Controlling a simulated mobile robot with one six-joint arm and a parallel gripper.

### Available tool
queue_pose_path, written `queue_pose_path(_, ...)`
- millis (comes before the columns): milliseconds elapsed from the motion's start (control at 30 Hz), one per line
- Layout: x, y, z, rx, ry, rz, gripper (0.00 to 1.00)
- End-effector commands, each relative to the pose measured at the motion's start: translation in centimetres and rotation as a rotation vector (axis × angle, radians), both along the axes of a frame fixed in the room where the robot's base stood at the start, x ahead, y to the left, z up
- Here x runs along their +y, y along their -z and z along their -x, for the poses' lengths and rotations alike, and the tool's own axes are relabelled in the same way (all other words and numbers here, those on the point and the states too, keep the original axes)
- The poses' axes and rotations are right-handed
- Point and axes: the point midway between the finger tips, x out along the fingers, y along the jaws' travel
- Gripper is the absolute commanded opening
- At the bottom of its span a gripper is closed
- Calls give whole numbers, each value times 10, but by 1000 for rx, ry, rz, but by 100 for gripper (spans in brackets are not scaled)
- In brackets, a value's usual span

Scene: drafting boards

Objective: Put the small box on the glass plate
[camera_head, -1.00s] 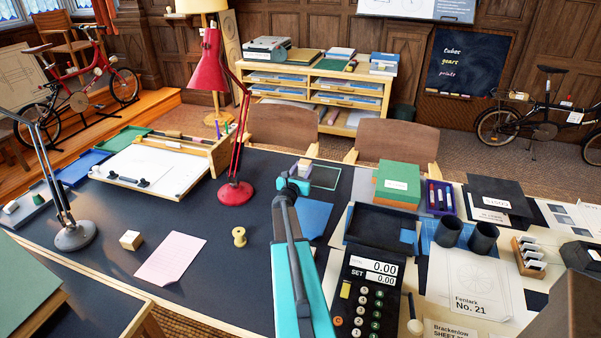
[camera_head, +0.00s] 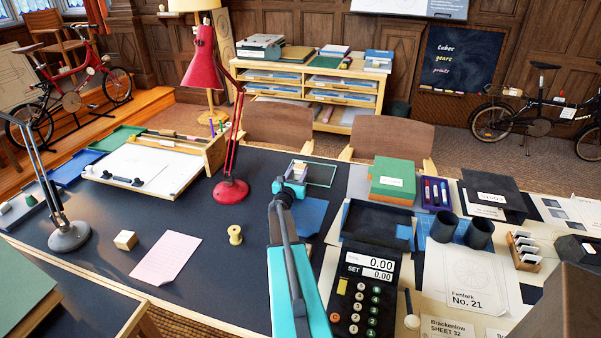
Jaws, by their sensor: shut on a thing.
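The small box (camera_head: 300,169), pale with a purplish side, is at the tips of my gripper (camera_head: 294,182), near the far edge of the dark desk. My gripper is turquoise and shut on the box; the arm partly hides the fingers. The glass plate (camera_head: 323,174) is a clear square with a greenish edge, lying flat on the desk. The box overlaps the plate's left part in the picture. I cannot tell whether it touches the plate or is held above it.
A red lamp (camera_head: 230,190) stands left of my gripper. A yellow spool (camera_head: 235,235), a wooden cube (camera_head: 125,240) and a pink sheet (camera_head: 165,259) lie nearer. A blue sheet (camera_head: 311,216), a green box (camera_head: 392,181) and a calculator (camera_head: 365,290) are to the right.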

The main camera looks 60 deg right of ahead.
Motion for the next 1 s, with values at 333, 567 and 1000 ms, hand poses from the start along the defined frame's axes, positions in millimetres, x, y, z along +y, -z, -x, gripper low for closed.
queue_pose_path(333,-2,3,2,0,2,0,15)
queue_pose_path(567,-3,2,3,0,4,-1,57)
queue_pose_path(1000,-3,-2,4,0,5,0,57)
